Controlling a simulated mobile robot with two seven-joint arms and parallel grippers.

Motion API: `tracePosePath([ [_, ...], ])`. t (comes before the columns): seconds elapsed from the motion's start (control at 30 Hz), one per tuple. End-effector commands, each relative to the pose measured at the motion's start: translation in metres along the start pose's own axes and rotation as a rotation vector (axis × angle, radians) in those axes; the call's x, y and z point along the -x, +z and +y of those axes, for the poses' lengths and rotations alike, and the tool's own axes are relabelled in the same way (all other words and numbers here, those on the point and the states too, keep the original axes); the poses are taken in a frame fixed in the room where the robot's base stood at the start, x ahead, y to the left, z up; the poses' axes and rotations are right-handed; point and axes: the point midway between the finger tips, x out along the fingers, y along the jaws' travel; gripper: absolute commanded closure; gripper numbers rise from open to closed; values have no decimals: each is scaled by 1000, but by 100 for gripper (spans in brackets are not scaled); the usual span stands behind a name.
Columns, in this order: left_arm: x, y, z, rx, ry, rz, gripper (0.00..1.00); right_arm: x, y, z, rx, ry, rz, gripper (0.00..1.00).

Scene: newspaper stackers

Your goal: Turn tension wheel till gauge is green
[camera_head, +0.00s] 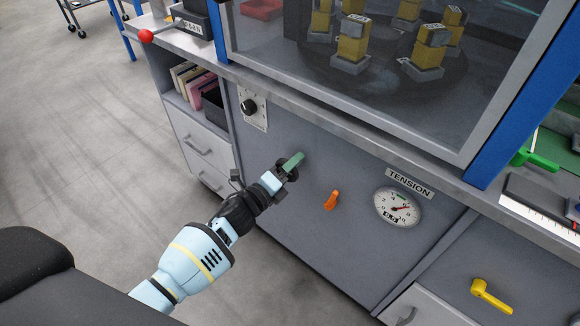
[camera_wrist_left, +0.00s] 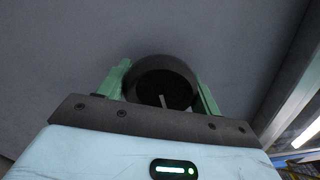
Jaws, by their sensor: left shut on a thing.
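The tension wheel (camera_wrist_left: 165,75) is a dark round knob with a pale mark line, on the grey cabinet front. My left gripper (camera_head: 291,163) reaches the panel in the head view and mostly hides the wheel there. In the left wrist view the green fingers of my left gripper (camera_wrist_left: 163,84) are shut on the wheel, one on each side. The gauge (camera_head: 397,207) is a round white dial below the TENSION label (camera_head: 409,183), right of my gripper. Its needle points to the right; the colour under the tip is too small to tell. My right gripper is not in view.
An orange handle (camera_head: 332,200) sits on the panel between my gripper and the gauge. A black knob (camera_head: 249,106) is at upper left. A steel ledge (camera_head: 330,109) runs above, under a glazed case. A yellow handle (camera_head: 491,296) is at lower right.

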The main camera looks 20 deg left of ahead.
Motion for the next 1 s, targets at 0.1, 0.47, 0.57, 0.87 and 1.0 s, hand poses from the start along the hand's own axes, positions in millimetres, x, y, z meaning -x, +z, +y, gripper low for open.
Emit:
tracePosePath([
  [0.1,0,0,0,75,1,0,58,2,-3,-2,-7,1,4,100],
  [0.47,0,1,-1,402,0,0,58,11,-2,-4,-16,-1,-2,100],
  [0.57,0,1,-1,497,0,0,58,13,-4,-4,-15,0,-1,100],
  [0.87,0,1,-1,783,0,0,58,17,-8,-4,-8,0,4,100],
  [1.0,0,1,-1,915,0,-1,58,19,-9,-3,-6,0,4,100],
])
